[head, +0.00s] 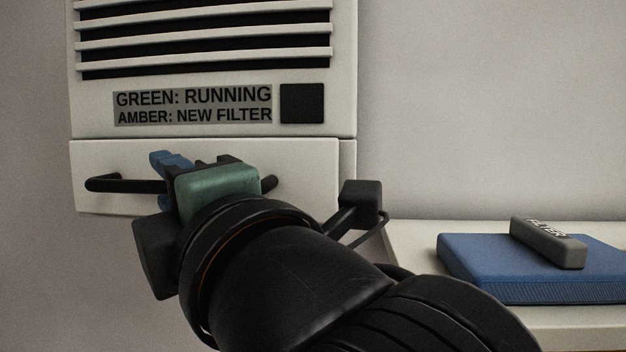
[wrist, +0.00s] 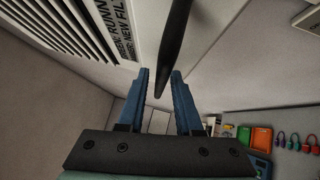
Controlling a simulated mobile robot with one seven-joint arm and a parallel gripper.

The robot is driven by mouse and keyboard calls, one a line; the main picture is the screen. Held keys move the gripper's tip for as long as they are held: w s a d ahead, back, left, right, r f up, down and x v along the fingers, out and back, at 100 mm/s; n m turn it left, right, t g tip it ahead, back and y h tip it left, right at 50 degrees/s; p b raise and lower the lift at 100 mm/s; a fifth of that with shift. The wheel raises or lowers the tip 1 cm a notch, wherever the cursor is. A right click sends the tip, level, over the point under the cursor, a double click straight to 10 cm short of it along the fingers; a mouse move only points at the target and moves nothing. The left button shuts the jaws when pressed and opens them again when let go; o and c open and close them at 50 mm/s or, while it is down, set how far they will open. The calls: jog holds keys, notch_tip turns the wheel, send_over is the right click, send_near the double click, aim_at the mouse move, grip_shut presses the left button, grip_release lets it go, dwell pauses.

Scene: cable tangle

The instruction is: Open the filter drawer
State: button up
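The filter drawer (head: 120,200) is the pale front at the bottom of the white wall unit. It looks shut or nearly shut; I cannot tell if there is a small gap. Its black bar handle (head: 120,185) runs across the front, its middle hidden behind my gripper (head: 172,162). In the wrist view the handle (wrist: 174,45) reaches down between the blue fingertips of my gripper (wrist: 160,72). The fingers are apart, with space visible on both sides of the handle, so the gripper is open and around or just short of the bar.
Above the drawer are a printed label (head: 192,104), a dark square indicator (head: 302,103) and louvres (head: 205,48). At right, a blue filter (head: 480,270) with a grey lettered block (head: 548,243) lies on a white surface (head: 420,232). Coloured items (wrist: 261,139) show far off in the wrist view.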

grip_shut()
dwell(1.2)
